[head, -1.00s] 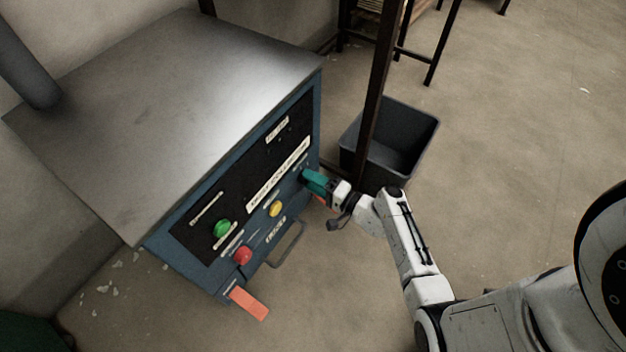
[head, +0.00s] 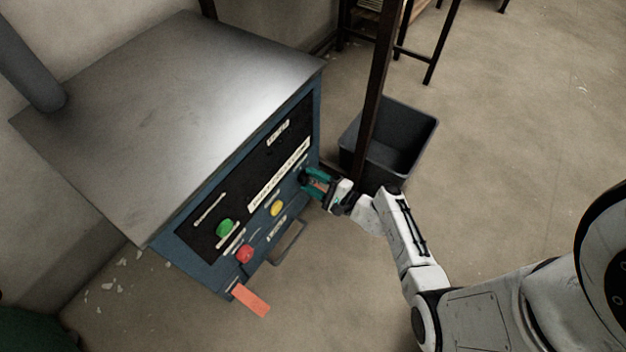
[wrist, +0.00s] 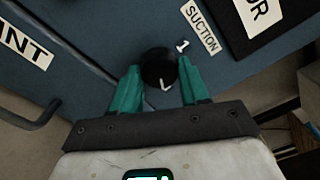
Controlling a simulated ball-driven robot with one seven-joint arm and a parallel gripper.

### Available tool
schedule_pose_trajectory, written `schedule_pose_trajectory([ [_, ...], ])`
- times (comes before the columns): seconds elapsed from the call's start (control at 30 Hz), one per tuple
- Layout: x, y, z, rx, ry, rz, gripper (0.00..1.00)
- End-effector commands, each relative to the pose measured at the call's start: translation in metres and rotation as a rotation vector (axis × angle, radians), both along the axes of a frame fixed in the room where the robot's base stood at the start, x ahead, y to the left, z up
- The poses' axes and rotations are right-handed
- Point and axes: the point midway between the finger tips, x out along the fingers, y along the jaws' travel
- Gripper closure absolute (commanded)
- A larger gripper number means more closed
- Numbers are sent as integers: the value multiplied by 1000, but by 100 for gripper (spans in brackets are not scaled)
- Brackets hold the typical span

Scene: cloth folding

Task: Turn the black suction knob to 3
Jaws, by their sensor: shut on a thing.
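The black suction knob (wrist: 158,68) sits on the blue panel of the machine, below and left of the "SUCTION" label (wrist: 200,27) in the wrist view. A white pointer mark shows on the knob's lower edge, toward my gripper. A small white mark, apparently a numeral 1, is on the panel just right of the knob. My gripper (wrist: 159,76) has green fingers on both sides of the knob and is shut on it. In the head view my gripper (head: 316,183) is at the right end of the panel and mostly hides the knob. I cannot see a 3.
The blue machine (head: 190,258) has a green button (head: 226,228), a red button (head: 245,253), a yellow button (head: 277,208) and a grey handle (head: 290,243). A dark post (head: 378,85) and a grey bin (head: 425,135) stand close behind my gripper. Open floor lies to the right.

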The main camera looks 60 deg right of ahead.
Motion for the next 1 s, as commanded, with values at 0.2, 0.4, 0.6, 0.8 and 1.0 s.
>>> schedule_pose_trajectory([
  [0.2, 0, -1, -1, 9, 3, -3, 86],
  [0.4, 0, -1, -1, 8, 3, -3, 86],
  [0.6, 0, 0, -1, 7, 1, -2, 36],
  [0.8, 0, 0, -1, 7, 1, -1, 30],
  [1.0, -6, -1, 0, 7, 2, -3, 30],
])
